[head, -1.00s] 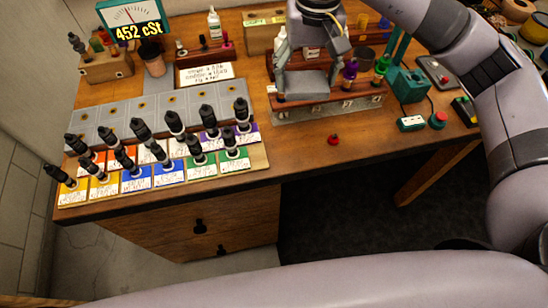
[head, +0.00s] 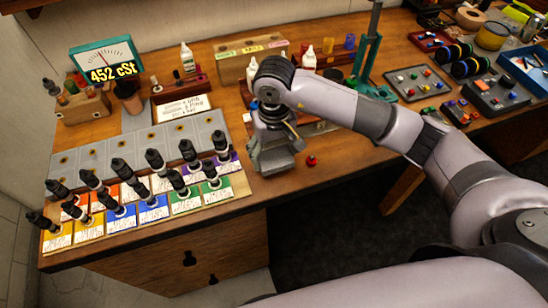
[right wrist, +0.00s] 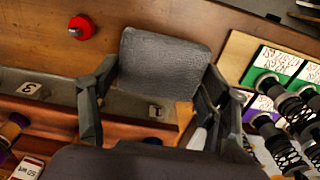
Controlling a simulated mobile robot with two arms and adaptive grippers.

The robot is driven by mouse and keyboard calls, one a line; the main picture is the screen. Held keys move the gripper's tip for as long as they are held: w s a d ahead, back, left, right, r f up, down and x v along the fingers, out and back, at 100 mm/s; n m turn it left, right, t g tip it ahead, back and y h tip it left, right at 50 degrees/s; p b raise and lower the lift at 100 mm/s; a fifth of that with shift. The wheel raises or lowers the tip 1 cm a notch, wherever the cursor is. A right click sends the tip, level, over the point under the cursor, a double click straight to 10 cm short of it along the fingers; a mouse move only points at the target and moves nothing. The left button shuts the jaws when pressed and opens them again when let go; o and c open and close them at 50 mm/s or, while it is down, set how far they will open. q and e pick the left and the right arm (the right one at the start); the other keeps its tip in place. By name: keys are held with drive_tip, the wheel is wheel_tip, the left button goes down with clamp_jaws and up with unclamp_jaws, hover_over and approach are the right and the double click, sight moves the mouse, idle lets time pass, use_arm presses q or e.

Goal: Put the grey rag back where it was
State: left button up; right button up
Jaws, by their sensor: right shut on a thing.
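My right gripper (head: 271,143) is over the front middle of the wooden bench, just right of the board of dropper bottles. In the right wrist view, my right gripper (right wrist: 160,72) has its two fingers on either side of the grey rag (right wrist: 166,58) and is shut on it. The rag is a dark grey, textured, roughly square piece. In the head view the rag (head: 276,161) shows as a grey patch under the gripper, near the bench's front edge. I cannot tell whether it touches the bench. My left gripper is not in view.
A board with several dropper bottles (head: 155,160) stands close left of my right gripper. A small red object (head: 311,160) sits just right of it. A rack partly hidden by my right arm is behind. The bench's front edge is close.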

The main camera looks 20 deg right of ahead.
sight(274, 155)
wheel_tip(274, 155, down, 3)
drive_tip(key=shift+f+p, duration=0.1)
drive_tip(key=shift+p, duration=0.35)
drive_tip(key=shift+f, duration=0.2)
drive_tip(key=shift+f+b, duration=0.2)
drive_tip(key=shift+b, duration=0.15)
drive_tip(key=o, duration=1.1)
drive_tip(key=shift+r, duration=0.15)
